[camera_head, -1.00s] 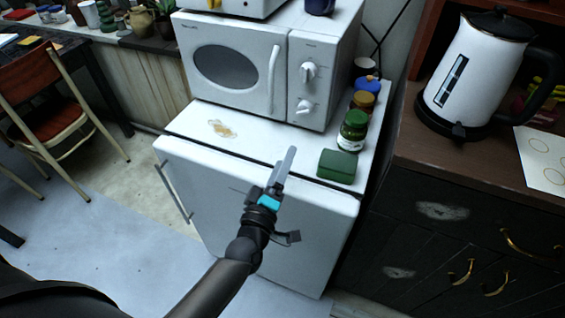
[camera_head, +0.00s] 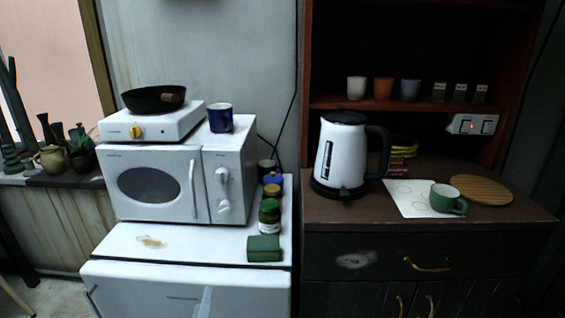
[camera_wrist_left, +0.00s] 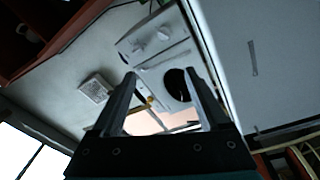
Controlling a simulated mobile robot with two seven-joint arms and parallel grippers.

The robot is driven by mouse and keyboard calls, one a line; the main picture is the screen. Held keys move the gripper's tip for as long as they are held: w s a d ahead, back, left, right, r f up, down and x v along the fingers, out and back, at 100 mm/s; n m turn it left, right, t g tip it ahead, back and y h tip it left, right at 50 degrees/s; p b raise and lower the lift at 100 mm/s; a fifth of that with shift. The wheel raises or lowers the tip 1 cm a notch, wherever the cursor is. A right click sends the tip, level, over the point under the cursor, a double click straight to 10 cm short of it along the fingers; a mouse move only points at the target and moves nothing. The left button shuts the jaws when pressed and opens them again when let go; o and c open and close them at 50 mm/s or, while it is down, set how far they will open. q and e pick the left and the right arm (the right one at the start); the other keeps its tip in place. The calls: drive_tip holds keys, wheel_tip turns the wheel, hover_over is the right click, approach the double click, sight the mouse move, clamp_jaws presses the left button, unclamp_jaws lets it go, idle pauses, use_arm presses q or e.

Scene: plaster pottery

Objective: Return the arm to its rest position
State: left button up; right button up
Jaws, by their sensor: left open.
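My left gripper (camera_head: 205,301) shows only as a grey fingertip at the bottom edge of the head view, in front of the white fridge (camera_head: 130,278). The rest of my left arm is out of that view. In the left wrist view, the left gripper's two fingers (camera_wrist_left: 160,76) stand apart with nothing held between them. Behind them are a tilted white surface with knobs and a dark round shape. My right arm and gripper are not in view.
A white microwave (camera_head: 150,190) stands on the fridge, with a hot plate (camera_head: 150,124) and blue mug (camera_head: 221,118) on top. A green box (camera_head: 263,249) and jars (camera_head: 269,216) stand right. A kettle (camera_head: 340,155) and green cup (camera_head: 446,199) are on the brown cabinet (camera_head: 330,214).

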use_arm(q)
drive_tip(key=s+d+f+m+g+h, duration=0.1)
drive_tip(key=s+f+m+g, duration=0.3)
drive_tip(key=f, duration=0.6)
drive_tip(key=s+f+m+g, duration=0.25)
drive_tip(key=s+f, duration=0.35)
drive_tip(key=f, duration=0.3)
drive_tip(key=s+d+f+m+g+h, duration=0.1)
drive_tip(key=s+f+m+g, duration=0.3)
drive_tip(key=f, duration=0.6)
drive_tip(key=s+a+f+m+g, duration=0.1)
drive_tip(key=s+f, duration=0.3)
drive_tip(key=s, duration=0.4)
drive_tip(key=s+a+f+m+g+y, duration=0.1)
drive_tip(key=s+f+g, duration=0.3)
drive_tip(key=s, duration=0.5)
drive_tip(key=s+a+f+m+g, duration=0.2)
drive_tip(key=s+f+m, duration=0.1)
drive_tip(key=s, duration=0.6)
drive_tip(key=shift+s+a+f+g+y, duration=0.25)
drive_tip(key=shift+a+f+g+y, duration=0.1)
drive_tip(key=shift+f, duration=0.15)
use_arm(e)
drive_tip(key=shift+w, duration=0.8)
use_arm(q)
drive_tip(key=shift+w, duration=0.1)
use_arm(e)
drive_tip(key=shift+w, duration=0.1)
